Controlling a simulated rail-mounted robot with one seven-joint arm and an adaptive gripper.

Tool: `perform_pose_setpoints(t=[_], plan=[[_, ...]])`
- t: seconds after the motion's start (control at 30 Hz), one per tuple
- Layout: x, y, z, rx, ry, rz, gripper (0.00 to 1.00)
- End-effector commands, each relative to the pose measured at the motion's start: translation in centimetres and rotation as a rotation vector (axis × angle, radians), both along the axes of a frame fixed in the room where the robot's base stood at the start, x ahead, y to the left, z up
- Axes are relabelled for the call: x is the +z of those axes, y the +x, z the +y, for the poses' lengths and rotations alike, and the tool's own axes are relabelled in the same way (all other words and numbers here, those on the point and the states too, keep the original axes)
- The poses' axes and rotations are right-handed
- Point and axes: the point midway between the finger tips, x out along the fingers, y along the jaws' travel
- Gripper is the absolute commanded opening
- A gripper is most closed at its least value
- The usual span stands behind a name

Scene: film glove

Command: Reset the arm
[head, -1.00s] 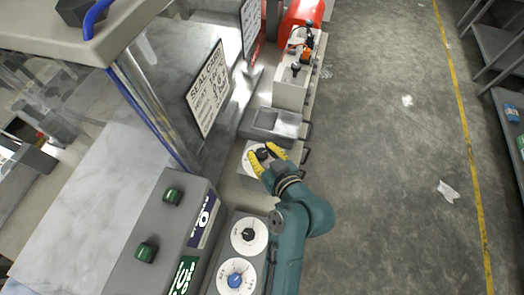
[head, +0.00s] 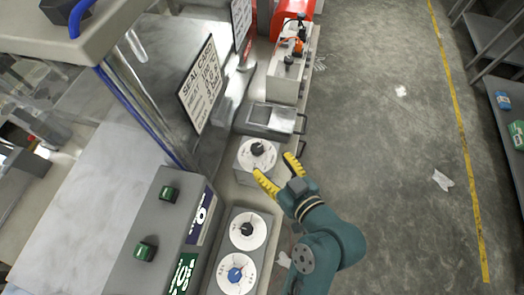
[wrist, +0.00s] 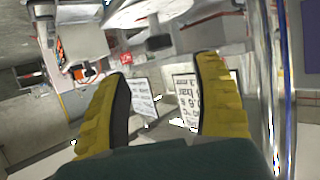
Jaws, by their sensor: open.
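My gripper (head: 279,171) is open, with its yellow ridged fingers apart and nothing between them. In the head view it is over the right edge of the bench, just right of a box with a white dial and a black knob (head: 258,149). The fingers are apart from the knob. My gripper also shows in the wrist view (wrist: 164,85), its two yellow fingers spread wide with signs and machine parts blurred behind them.
Two more dials, one with a black knob (head: 248,230) and one with a blue knob (head: 235,275), sit nearer me. A metal box (head: 266,119) and a white box (head: 286,80) stand beyond. The floor (head: 390,180) to the right is clear except for litter.

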Motion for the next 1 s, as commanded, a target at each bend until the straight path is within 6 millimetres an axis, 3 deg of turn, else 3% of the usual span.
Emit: perform_pose_setpoints(t=[0.1,0.23,0.83,0.9,1.0], plan=[[0.8,-1.8,-1.0,-0.003,0.000,0.000,0.66],[1.2,-2.7,-1.4,0.000,0.000,0.001,0.66],[1.3,-2.7,-1.4,0.001,0.000,0.000,0.66],[1.9,-2.2,-0.3,0.029,-0.007,-0.015,0.66],[4.9,-0.1,2.3,0.104,-0.037,-0.087,0.66]])
